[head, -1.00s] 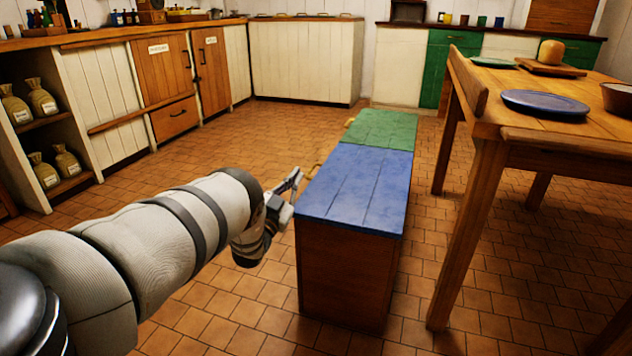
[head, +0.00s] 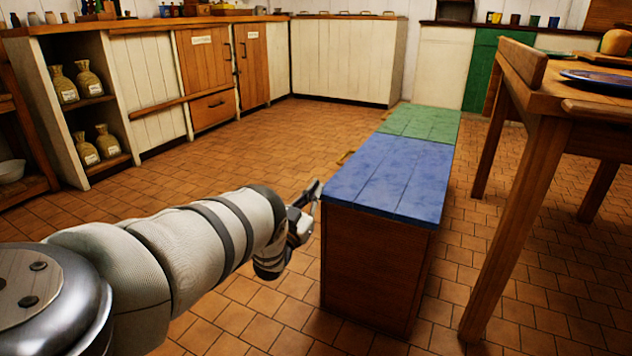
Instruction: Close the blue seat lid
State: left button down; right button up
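The blue seat lid (head: 390,178) lies flat and shut on the wooden bench box (head: 372,268) in the middle of the head view. A small brass handle (head: 346,157) shows at its left edge. The green lid (head: 422,121) behind it also lies flat. My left gripper (head: 312,192) is just left of the blue lid's near left corner, at about lid height. I cannot tell whether it touches the box, and its fingers are too small and edge-on to judge. My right gripper is not in view.
A wooden table (head: 540,95) with a blue plate (head: 600,79) stands close on the right. Cabinets (head: 205,70) and a shelf with several sacks (head: 88,80) line the left. The tiled floor (head: 250,150) between cabinets and bench is clear.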

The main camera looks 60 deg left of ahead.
pick_arm(q)
jog(key=shift+f, duration=0.35)
